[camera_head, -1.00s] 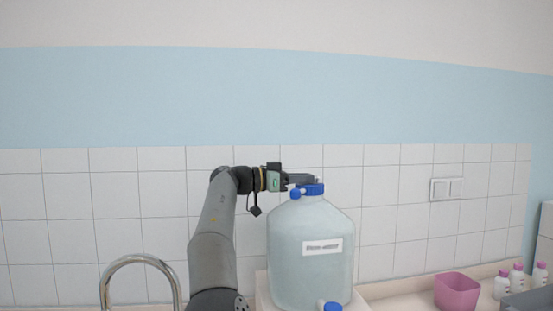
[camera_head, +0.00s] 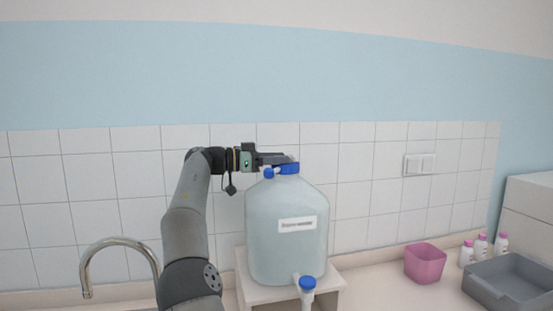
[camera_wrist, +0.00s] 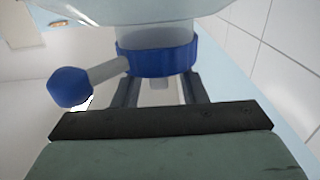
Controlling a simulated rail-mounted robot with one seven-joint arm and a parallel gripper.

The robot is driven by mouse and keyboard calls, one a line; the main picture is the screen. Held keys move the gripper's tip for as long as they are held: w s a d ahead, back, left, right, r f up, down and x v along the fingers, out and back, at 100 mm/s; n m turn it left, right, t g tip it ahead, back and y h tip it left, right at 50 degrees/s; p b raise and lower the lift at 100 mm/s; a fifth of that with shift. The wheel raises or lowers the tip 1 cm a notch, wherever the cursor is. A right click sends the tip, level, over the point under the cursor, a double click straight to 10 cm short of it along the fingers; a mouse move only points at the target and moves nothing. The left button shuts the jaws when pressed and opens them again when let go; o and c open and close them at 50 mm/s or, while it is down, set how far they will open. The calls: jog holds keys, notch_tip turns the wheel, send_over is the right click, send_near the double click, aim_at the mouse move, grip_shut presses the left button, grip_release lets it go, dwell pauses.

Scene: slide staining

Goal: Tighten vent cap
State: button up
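A large translucent carboy (camera_head: 286,245) with a white label stands upright on a raised stand. A wide blue cap (camera_head: 289,168) sits on its neck, and a small blue cap (camera_head: 269,173) is on a short side spout. In the wrist view, the wide blue cap (camera_wrist: 155,61) is at the top centre, and the small blue cap (camera_wrist: 70,87) is at the left on its pale spout. My gripper (camera_head: 285,158) is level, just over the wide cap. In the wrist view, its fingers (camera_wrist: 160,88) are apart, with a small pale stub showing between them; their tips are hidden by the cap.
The stand (camera_head: 306,293) is under the carboy, with a blue-topped tap (camera_head: 307,284) at its front. A faucet (camera_head: 118,243) is at left. A pink bin (camera_head: 425,263), several small white bottles (camera_head: 481,247) and a grey tray (camera_head: 510,284) are at right. A tiled wall is behind.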

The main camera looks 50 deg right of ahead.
jog(key=shift+r, duration=0.1)
jog(key=p+v, duration=0.5)
jog(key=v, duration=1.2)
jog(key=shift+a, duration=0.25)
